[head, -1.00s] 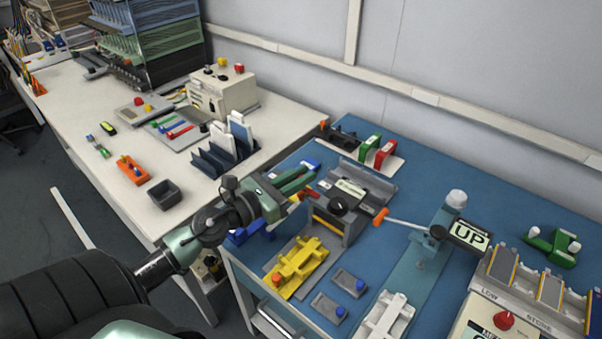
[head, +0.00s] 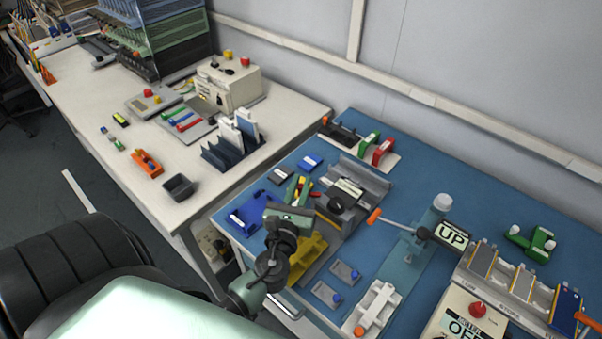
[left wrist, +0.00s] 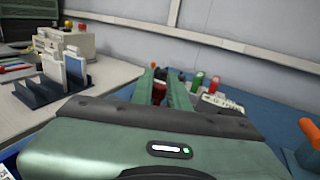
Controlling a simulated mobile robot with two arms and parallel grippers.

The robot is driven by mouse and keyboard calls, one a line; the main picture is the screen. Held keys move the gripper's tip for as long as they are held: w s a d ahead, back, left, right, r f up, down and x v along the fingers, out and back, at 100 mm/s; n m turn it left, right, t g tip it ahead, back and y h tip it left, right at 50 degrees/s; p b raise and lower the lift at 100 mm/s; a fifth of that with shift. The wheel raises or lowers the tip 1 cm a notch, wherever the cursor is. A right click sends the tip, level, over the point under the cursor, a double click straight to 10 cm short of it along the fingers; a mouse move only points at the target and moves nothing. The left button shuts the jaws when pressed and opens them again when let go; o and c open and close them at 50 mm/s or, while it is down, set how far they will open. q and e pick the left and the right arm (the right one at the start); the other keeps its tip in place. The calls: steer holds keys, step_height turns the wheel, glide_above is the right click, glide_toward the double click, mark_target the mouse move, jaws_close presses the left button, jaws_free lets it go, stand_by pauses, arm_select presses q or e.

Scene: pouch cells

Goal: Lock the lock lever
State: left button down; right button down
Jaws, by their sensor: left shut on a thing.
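My left gripper (head: 300,188) is at the left side of the grey fixture (head: 364,187) with a black knob on the blue bench. It is shut on a small red lever (head: 316,194), of which only a little shows beside the fingers. In the left wrist view the two green fingers (left wrist: 164,90) point away from me, with a dark red piece (left wrist: 158,93) between them. The lever's pivot and exact angle are hidden. My right gripper is not in view.
A yellow fixture (head: 306,258) lies in front, partly behind my arm. A blue tray (head: 247,212) is at the left. Red and green clamps (head: 381,152) stand behind.

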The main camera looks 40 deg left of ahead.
arm_select(q)
steer(key=shift+s+d+f+n+g+y+b, duration=0.1)
steer(key=shift+s+d+n+g+y, duration=0.15)
steer(key=shift+n+g+y, duration=0.6)
steer(key=shift+s+d+n+g+y+b, duration=0.15)
steer(key=shift+n+g+y, duration=0.35)
steer(key=shift+y, duration=0.6)
steer(key=shift+s+d+f+n+g+y+b, duration=0.15)
steer(key=shift+d+n+g+y, duration=0.25)
steer(key=shift+n+y, duration=0.5)
steer(key=shift+a+r+g+y, duration=0.1)
steer(key=shift+r+g+y, duration=0.05)
steer(key=shift+g+y, duration=0.1)
steer(key=c, duration=1.4)
jaws_free()
steer(key=shift+o, duration=0.2)
